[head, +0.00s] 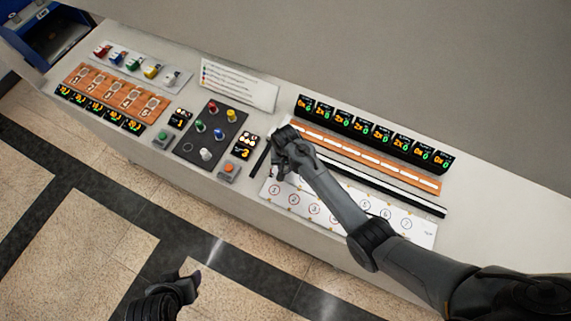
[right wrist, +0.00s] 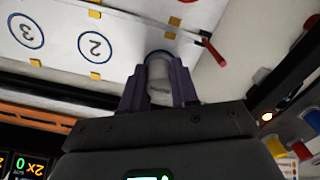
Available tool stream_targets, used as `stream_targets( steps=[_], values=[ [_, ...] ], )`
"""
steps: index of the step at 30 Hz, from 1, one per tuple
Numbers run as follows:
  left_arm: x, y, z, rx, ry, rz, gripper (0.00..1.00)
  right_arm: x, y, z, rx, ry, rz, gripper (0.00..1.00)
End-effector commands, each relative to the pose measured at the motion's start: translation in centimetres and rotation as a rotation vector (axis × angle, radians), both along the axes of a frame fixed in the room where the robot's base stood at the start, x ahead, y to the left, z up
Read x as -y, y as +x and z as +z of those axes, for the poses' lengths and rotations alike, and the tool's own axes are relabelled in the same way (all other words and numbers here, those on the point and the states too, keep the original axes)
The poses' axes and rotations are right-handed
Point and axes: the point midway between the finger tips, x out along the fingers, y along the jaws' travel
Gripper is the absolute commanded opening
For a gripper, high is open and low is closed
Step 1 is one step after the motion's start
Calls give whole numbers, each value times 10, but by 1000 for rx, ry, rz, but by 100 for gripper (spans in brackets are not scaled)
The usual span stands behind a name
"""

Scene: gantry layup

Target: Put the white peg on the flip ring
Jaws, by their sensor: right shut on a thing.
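A white peg (head: 206,154) stands on the dark board (head: 213,118), near its front edge. An empty ring mark (head: 188,147) is left of it; I cannot tell whether it is the flip ring. My right gripper (head: 279,165) is above the left end of the white numbered plate (head: 330,212). In the right wrist view, its purple fingers (right wrist: 160,88) are shut on a pale grey-white cylinder (right wrist: 159,72). I cannot tell what the cylinder is. My left gripper (head: 190,285) is low in the head view, away from the bench; its jaws are unclear.
Red, yellow, green and blue pegs share the dark board. An orange button (head: 229,168) and a green button (head: 163,136) sit near the front edge. A row of black displays (head: 370,133) is behind an orange strip (head: 365,158). A red-tipped stick (right wrist: 213,50) lies near the held cylinder.

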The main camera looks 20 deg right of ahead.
Motion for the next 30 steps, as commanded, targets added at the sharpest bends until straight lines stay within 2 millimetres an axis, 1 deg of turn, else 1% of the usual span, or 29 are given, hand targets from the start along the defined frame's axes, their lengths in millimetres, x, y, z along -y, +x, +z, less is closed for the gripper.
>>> stream_targets(
  steps=[4,5,9,17,22,26,30],
  values=[
    [0,0,-2,0,0,0,58,0,0,-4,0,0,0,0],
    [0,0,-1,0,0,0,58,0,0,-3,0,0,0,32],
    [0,0,-1,0,-2,2,58,0,0,-3,0,0,0,53],
    [3,0,-1,-1,-11,7,58,0,0,-3,-1,0,0,54],
    [3,0,1,-1,-14,9,58,0,0,4,-1,0,0,54],
    [3,0,2,-1,-14,9,58,0,0,20,1,1,0,54],
    [2,0,2,-1,-11,7,58,0,1,44,4,1,0,54]
  ],
)
